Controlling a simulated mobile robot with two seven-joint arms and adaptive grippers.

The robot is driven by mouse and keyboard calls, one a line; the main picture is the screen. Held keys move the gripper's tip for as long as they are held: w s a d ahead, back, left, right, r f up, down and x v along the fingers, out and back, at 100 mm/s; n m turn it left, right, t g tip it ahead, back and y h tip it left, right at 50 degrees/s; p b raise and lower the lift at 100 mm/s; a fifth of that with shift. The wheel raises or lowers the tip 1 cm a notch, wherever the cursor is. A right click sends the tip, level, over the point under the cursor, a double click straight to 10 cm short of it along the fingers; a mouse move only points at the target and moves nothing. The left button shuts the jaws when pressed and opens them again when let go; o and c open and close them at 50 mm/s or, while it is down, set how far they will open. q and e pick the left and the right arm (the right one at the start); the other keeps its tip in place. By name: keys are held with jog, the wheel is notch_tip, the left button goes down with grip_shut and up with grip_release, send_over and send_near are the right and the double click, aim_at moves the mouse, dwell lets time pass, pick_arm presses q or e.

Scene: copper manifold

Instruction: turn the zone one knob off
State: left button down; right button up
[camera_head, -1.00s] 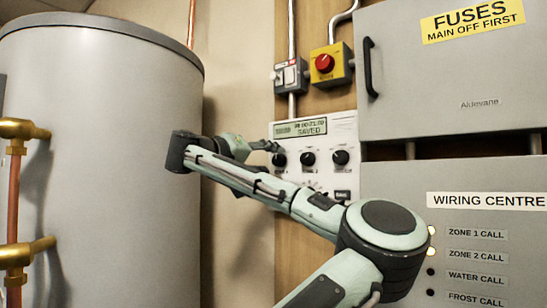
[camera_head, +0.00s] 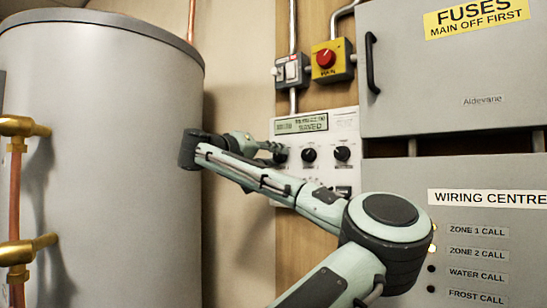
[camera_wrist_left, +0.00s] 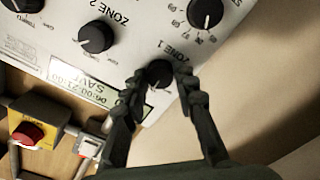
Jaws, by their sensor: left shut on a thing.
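The white control panel (camera_head: 318,120) hangs on the wooden board, with a small display and a row of dark knobs. The zone 1 knob (camera_wrist_left: 158,73) is the dark round one beside the "ZONE 1" print in the left wrist view. My left gripper (camera_wrist_left: 160,80) has a finger on each side of this knob and is shut on it. In the head view my left gripper (camera_head: 277,152) reaches the leftmost knob of the row and partly covers it. The knob's pointer position cannot be made out. My right gripper is not in view.
The zone 2 knob (camera_wrist_left: 95,37) is close beside the gripper. A yellow box with a red knob (camera_head: 326,58) and a grey switch (camera_head: 291,71) sit above the panel. A large grey tank (camera_head: 100,160) stands left; grey cabinets (camera_head: 450,80) fill the right.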

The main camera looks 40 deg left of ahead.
pick_arm(q)
jog(key=shift+f+n+b, duration=0.15)
jog(key=shift+n+b, duration=0.15)
jog(key=shift+b, duration=0.1)
jog(key=shift+n+b, duration=0.6)
jog(key=shift+n, duration=2.3)
jog(key=shift+r+n, duration=0.2)
jog(key=shift+n, duration=1)
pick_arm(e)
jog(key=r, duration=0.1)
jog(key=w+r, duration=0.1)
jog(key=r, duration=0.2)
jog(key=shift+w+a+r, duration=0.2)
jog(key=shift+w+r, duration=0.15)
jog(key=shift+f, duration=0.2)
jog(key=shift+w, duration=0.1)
